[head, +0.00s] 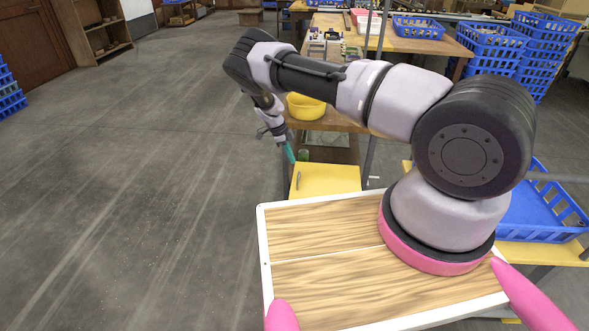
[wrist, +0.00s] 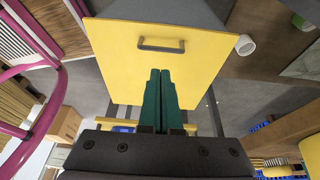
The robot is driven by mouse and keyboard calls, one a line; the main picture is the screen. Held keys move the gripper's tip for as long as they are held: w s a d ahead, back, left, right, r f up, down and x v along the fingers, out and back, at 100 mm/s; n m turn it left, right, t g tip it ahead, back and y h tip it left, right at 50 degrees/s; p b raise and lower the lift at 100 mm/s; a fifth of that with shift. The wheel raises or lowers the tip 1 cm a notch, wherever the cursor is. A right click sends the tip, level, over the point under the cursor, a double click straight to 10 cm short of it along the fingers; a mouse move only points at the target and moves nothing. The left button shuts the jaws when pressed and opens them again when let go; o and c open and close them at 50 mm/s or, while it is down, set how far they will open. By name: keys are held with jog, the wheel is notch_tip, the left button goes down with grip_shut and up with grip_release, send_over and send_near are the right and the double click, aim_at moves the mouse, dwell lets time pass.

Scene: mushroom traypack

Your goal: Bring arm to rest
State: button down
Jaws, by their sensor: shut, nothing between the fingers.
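My gripper (head: 290,153) hangs at the end of my bent arm, left of the wooden table and just above and beyond the yellow panel with a handle (head: 325,180) in the head view. Its teal fingers point down. In the wrist view the two fingers (wrist: 160,72) lie side by side and shut, with nothing between them. Behind their tips the wrist view shows the yellow panel (wrist: 115,60) with its dark handle (wrist: 162,46). I cannot tell from these views how far apart the fingers and the panel are.
A yellow bowl (head: 306,107) stands on the wooden table near my arm. Blue crates (head: 490,40) are stacked at the back right, and a blue crate (head: 540,215) sits right of my base. The grey floor (head: 130,170) on the left is wide and clear.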

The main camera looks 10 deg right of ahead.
notch_tip(320, 180, up, 24)
jog(key=w+n+y, duration=0.2)
jog(key=y, duration=0.1)
jog(key=s+d+r+n+t+y, duration=0.1)
jog(key=s+d+r+n, duration=0.15)
jog(key=r, duration=0.75)
jog(key=s+d+r+n+t+y, duration=0.15)
jog(key=s+r, duration=0.25)
jog(key=r, duration=0.6)
jog(key=s+d+r+n+t+y, duration=0.1)
jog(key=s+d+r+n, duration=0.15)
jog(key=s+r, duration=0.55)
jog(key=s+d+r+n+t+y, duration=0.1)
jog(key=s+d+r+n+t, duration=0.15)
jog(key=s+r, duration=0.5)
jog(key=s+d+r+n+t+h, duration=0.1)
jog(key=s+n, duration=0.5)
jog(key=s, duration=1.1)
jog(key=shift+d+r+t+h, duration=0.15)
jog(key=shift+r+t+h, duration=0.2)
jog(key=shift+r+t, duration=0.3)
jog(key=shift+f, duration=0.1)
